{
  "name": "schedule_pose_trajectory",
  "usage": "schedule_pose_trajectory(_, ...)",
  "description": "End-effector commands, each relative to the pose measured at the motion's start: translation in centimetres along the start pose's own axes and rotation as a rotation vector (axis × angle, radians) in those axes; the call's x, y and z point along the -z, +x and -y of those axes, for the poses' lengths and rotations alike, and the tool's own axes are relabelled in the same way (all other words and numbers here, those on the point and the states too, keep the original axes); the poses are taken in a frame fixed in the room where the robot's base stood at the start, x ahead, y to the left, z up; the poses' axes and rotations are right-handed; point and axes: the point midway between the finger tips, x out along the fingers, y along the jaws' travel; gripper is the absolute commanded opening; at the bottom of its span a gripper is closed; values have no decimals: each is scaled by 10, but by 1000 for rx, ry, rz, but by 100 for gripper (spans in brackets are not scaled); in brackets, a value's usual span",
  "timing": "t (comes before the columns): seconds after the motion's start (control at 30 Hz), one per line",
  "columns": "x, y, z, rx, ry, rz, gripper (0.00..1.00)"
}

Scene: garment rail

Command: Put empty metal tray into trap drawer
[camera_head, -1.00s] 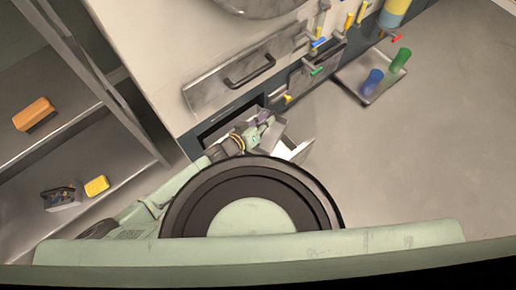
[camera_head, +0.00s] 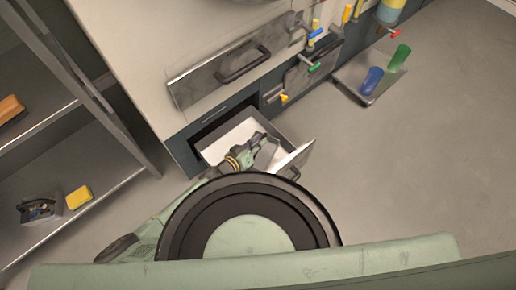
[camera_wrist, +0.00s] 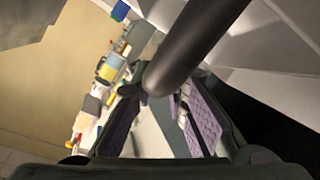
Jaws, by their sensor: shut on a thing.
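The open drawer (camera_head: 232,134) is pulled out of the cabinet below the counter, and its pale inside looks empty where I can see it. Its front panel (camera_head: 297,158) is at the right end. My gripper (camera_head: 263,141) is low by the drawer. In the wrist view my gripper (camera_wrist: 157,92) is shut on a dark round bar (camera_wrist: 200,40) that runs between its purple pads. The bar looks like the drawer's handle, but its ends are out of view. I cannot pick out an empty metal tray for certain.
A grey tray (camera_head: 350,98) on the floor holds a blue cup (camera_head: 371,80) and a green cup (camera_head: 398,57). A metal drawer front (camera_head: 205,84) with a dark handle is above the open drawer. Shelves with a yellow sponge (camera_head: 79,197) stand left. The floor at right is clear.

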Motion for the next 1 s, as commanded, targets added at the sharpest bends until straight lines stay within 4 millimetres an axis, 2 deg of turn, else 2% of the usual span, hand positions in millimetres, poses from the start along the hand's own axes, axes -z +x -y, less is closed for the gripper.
schedule_pose_trajectory(0.1, -17, 7, 11, 0, -1, 1, 0)
schedule_pose_trajectory(0.2, -25, 11, 18, 0, 0, 1, 0)
schedule_pose_trajectory(0.6, -30, 12, 21, 0, 0, 0, 0)
schedule_pose_trajectory(0.63, -30, 12, 21, 0, 0, 1, 15)
schedule_pose_trajectory(0.9, -30, 12, 21, 1, 0, 1, 33)
schedule_pose_trajectory(1.0, -29, 12, 21, 0, 0, 1, 34)
